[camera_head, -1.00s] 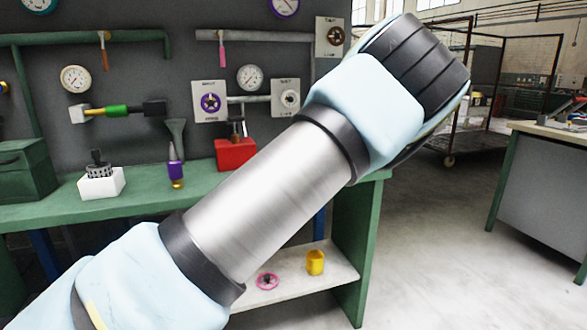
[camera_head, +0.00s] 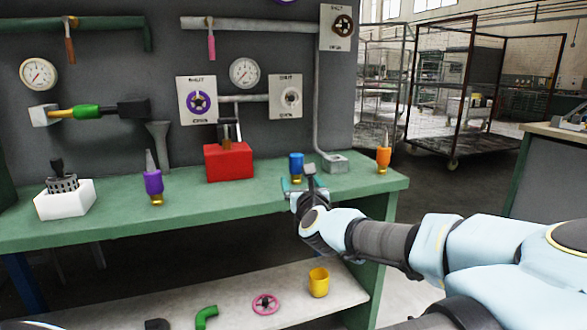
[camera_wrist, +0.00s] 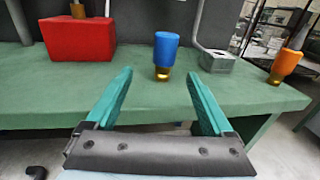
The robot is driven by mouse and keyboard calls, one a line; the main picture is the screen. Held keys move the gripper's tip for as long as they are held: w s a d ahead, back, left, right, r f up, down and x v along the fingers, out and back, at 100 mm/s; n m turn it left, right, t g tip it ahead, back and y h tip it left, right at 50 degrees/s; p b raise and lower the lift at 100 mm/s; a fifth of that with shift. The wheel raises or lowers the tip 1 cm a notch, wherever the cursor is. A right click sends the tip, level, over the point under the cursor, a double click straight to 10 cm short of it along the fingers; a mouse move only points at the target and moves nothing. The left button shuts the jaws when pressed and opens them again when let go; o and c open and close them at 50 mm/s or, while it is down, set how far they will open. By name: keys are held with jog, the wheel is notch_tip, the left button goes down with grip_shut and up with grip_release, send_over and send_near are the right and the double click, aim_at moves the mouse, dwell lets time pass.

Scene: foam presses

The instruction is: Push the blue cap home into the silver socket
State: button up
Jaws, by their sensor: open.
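The blue cap (camera_head: 296,166) stands upright on the green bench near its front right, a blue body above a short brass-coloured foot. In the wrist view the cap (camera_wrist: 166,48) shows upright between and beyond the fingertips, with no finger visibly touching it. My gripper (camera_head: 300,183) is in front of the cap at the bench's front edge. Its teal fingers (camera_wrist: 157,78) are open and empty. A grey metal block (camera_head: 336,163) with a dark opening on top sits right of the cap, at the foot of a pipe; I cannot tell whether it is the silver socket.
A red block (camera_head: 229,162) stands left of the cap. An orange bottle-like piece (camera_head: 384,160) is near the bench's right end, a purple one (camera_head: 153,187) further left. A white box (camera_head: 65,200) sits at far left. Gauges and pipes line the back panel. A lower shelf holds a yellow cup (camera_head: 318,282).

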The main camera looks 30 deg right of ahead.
aim_at(298, 165)
jog(key=x, duration=0.6)
jog(key=shift+d+r+p, duration=0.25)
jog(key=shift+d+p, duration=0.1)
jog(key=shift+r+p+x, duration=0.2)
jog(key=shift+p+x, duration=0.15)
jog(key=shift+x, duration=0.95)
jog(key=shift+r+p+x, duration=0.15)
jog(key=shift+p+x, duration=0.15)
jog(key=shift+x, duration=1.05)
jog(key=shift+s+d, duration=0.1)
jog(key=shift+d, duration=0.05)
grip_shut()
